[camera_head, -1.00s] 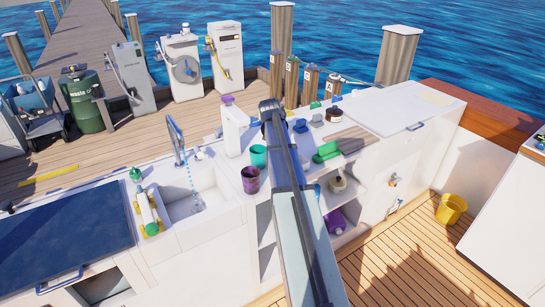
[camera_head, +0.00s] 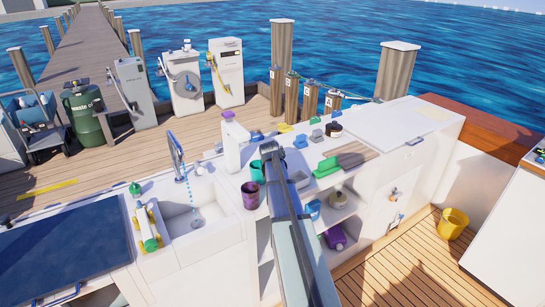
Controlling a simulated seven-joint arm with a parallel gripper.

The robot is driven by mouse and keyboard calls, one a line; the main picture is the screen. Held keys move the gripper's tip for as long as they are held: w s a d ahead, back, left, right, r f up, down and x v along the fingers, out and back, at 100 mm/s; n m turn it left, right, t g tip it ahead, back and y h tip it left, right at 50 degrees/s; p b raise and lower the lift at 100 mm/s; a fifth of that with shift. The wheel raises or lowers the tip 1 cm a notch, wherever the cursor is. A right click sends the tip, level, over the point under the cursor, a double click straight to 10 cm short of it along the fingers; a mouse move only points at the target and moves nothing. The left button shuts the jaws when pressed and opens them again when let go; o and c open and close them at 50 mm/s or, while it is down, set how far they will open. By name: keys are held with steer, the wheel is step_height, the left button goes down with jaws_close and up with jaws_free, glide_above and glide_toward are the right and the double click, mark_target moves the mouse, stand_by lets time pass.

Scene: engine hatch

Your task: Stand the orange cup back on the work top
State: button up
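I cannot make out an orange cup; my arm hides part of the work top. On the white work top (camera_head: 222,190), a teal cup (camera_head: 257,172) and a purple cup (camera_head: 250,196) stand upright left of my arm. My gripper (camera_head: 269,148) is at the far end of my arm, over the work top just beyond the teal cup. Its fingers are too small and hidden to show whether they are open or hold anything.
The sink with tap (camera_head: 176,152) lies left. Right of my arm are a green block (camera_head: 326,167), blue block (camera_head: 300,142) and dark-topped tin (camera_head: 333,130). Open shelves below hold a purple container (camera_head: 335,238). A yellow bucket (camera_head: 453,223) stands on the deck.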

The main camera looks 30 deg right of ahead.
steer(key=shift+f, duration=0.3)
steer(key=o, duration=1.1)
steer(key=shift+r, duration=0.25)
steer(key=v, duration=1.2)
steer(key=shift+f, duration=0.1)
